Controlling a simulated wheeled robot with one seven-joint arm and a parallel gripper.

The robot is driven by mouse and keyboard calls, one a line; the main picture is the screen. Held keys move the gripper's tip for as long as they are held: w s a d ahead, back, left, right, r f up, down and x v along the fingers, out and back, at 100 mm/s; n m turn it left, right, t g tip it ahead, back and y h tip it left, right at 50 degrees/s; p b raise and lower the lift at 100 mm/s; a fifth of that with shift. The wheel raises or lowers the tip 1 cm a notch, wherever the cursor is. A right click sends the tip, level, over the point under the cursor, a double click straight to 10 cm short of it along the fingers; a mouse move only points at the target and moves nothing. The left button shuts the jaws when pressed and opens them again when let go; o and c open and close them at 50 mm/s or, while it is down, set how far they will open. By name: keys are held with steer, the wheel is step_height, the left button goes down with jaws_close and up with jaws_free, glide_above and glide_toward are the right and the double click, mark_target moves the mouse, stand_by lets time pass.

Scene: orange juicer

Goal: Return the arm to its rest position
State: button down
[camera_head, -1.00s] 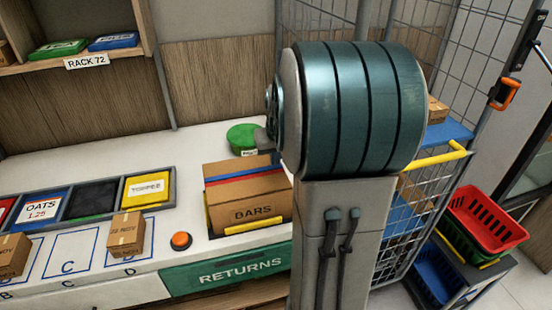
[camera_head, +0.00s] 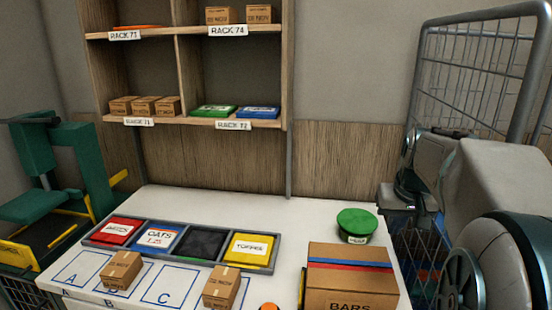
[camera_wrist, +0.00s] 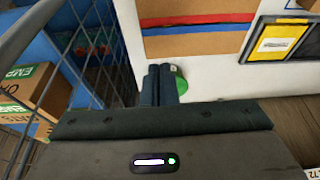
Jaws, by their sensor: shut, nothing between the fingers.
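My gripper (camera_wrist: 159,70) shows in the wrist view as two dark blue fingers side by side, shut with nothing between them. In that view the fingers point toward the white counter's edge, and a green round item is partly hidden behind them. In the head view my arm fills the right edge, folded near the wire cage and trolley. The fingers cannot be made out clearly there.
The BARS box (camera_head: 350,285) and a green round tub (camera_head: 357,222) stand on the white counter (camera_head: 190,203), left of my arm. A card tray (camera_head: 140,252) lies further left. A wire trolley (camera_head: 478,60) stands behind my arm.

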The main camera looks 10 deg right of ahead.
steer(key=s+a+f+n, duration=0.1)
steer(key=s+a+f, duration=0.3)
steer(key=s+a, duration=0.3)
steer(key=s+a+f+n, duration=0.1)
steer(key=s+a+f, duration=0.4)
steer(key=s+a, duration=0.3)
steer(key=shift+s+a+n+y, duration=0.25)
steer(key=shift+a+n+y, duration=0.15)
steer(key=shift+a, duration=0.75)
steer(key=shift+f, duration=0.1)
